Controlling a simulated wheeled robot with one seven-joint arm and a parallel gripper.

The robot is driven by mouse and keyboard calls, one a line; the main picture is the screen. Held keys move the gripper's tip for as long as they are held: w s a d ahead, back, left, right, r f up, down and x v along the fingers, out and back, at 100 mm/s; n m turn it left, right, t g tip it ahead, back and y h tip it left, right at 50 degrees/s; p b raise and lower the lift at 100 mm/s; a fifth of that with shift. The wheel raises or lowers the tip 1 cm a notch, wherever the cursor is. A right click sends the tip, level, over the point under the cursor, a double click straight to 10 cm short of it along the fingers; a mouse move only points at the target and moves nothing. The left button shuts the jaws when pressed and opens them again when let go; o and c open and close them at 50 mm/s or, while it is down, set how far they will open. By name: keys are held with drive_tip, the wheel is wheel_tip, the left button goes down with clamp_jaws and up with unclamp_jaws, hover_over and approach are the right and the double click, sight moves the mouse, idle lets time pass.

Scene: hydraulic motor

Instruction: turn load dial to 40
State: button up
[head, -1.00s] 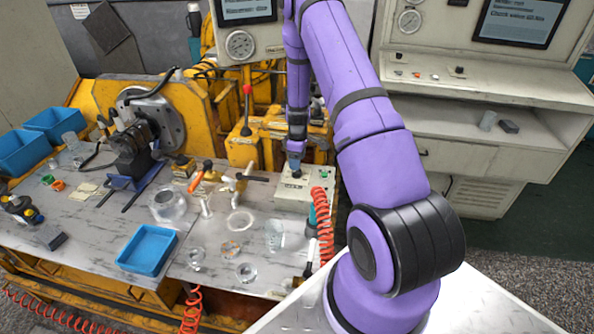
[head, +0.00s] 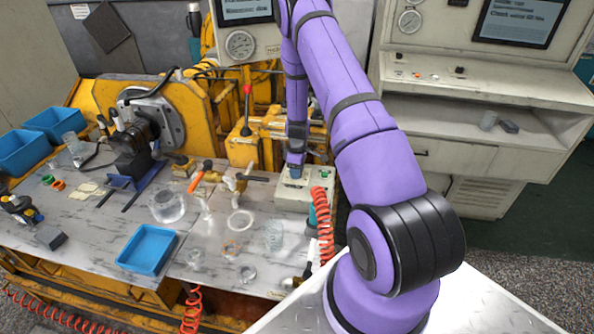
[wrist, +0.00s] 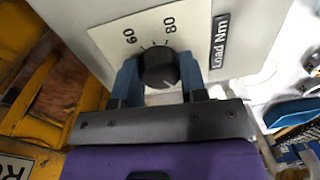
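The load dial (wrist: 158,69) is a round black knob on a pale panel, with "60" and "80" printed on its far side and a "Load Nm" label (wrist: 219,41) to the right. My gripper (wrist: 160,76) has one blue finger on each side of the knob, and it looks shut on it. I cannot tell for sure which value the dial points to. In the head view, my gripper (head: 294,173) is down at the small pale control box (head: 291,201) on the bench, and it hides the dial there.
A red coiled hose (head: 322,222) stands close to the right of the box. A yellow machine (head: 242,150) is behind it. Clear glass-like parts, tools and a blue tray (head: 147,249) lie on the bench to the left.

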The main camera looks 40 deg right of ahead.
drive_tip(key=shift+m, duration=0.3)
drive_tip(key=m, duration=0.5)
drive_tip(key=shift+m, duration=0.3)
drive_tip(key=m, duration=0.5)
drive_tip(key=shift+t, duration=0.3)
drive_tip(key=m, duration=0.6)
drive_tip(key=shift+m, duration=0.4)
drive_tip(key=m, duration=0.5)
drive_tip(key=shift+a+m, duration=0.1)
drive_tip(key=shift+m, duration=0.2)
drive_tip(key=o, duration=0.9)
drive_tip(key=shift+s, duration=0.1)
drive_tip(key=shift+o, duration=0.2)
